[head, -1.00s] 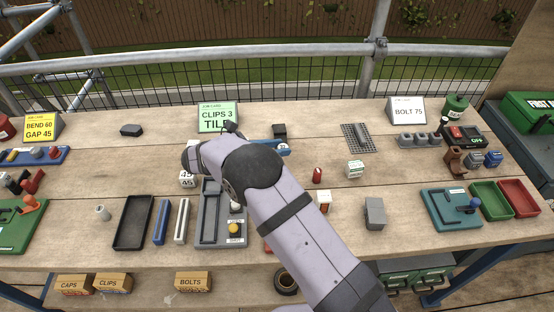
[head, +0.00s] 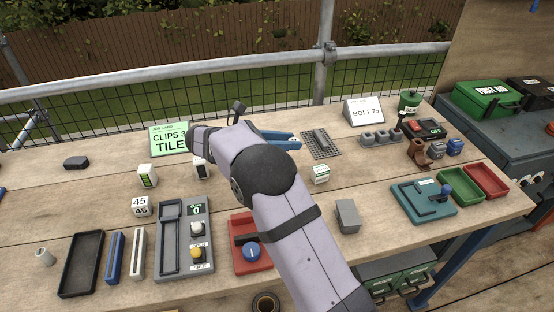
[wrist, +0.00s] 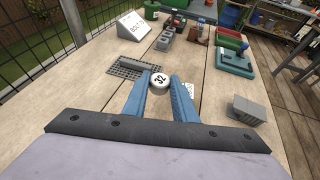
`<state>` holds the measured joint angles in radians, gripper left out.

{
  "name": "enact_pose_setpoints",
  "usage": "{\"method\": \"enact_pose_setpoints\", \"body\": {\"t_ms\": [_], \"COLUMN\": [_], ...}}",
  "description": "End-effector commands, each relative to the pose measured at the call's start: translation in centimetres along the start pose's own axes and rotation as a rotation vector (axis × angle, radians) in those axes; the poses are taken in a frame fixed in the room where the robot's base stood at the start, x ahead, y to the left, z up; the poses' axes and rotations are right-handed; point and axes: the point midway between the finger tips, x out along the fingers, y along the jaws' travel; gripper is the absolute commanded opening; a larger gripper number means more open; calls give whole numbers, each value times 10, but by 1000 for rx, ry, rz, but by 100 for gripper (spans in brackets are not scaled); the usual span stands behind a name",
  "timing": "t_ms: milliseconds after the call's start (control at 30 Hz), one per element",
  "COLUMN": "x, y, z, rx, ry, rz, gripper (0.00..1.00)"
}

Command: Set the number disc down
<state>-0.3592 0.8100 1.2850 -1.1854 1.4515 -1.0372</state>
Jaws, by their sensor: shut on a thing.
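The number disc (wrist: 159,80) is white and round and reads 32. In the wrist view it sits between the blue fingertips of my gripper (wrist: 160,83), which is shut on it. In the head view my gripper (head: 285,138) points right over the back of the bench, just left of a dark mesh plate (head: 314,151). The disc cannot be made out there. I cannot tell how high it is above the wood.
Grey blocks (head: 381,138) and a BOLT 75 card (head: 366,112) stand beyond the mesh. Bare wood lies between the mesh and the teal tray.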

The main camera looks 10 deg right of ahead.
Motion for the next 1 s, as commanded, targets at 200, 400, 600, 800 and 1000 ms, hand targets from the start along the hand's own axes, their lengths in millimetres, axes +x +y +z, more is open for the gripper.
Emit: {"method": "enact_pose_setpoints", "body": {"t_ms": [200, 400, 600, 800, 1000], "x": [44, 37, 26, 14, 12], "y": [7, 39, 71, 93, 97], "z": [29, 36, 20, 9, 5], "rx": [-20, -99, -174, -227, -241], "ry": [0, 3, 5, 5, 5], "rz": [53, 224, 400, 525, 557], "gripper": [4, 4, 4, 4, 4]}}
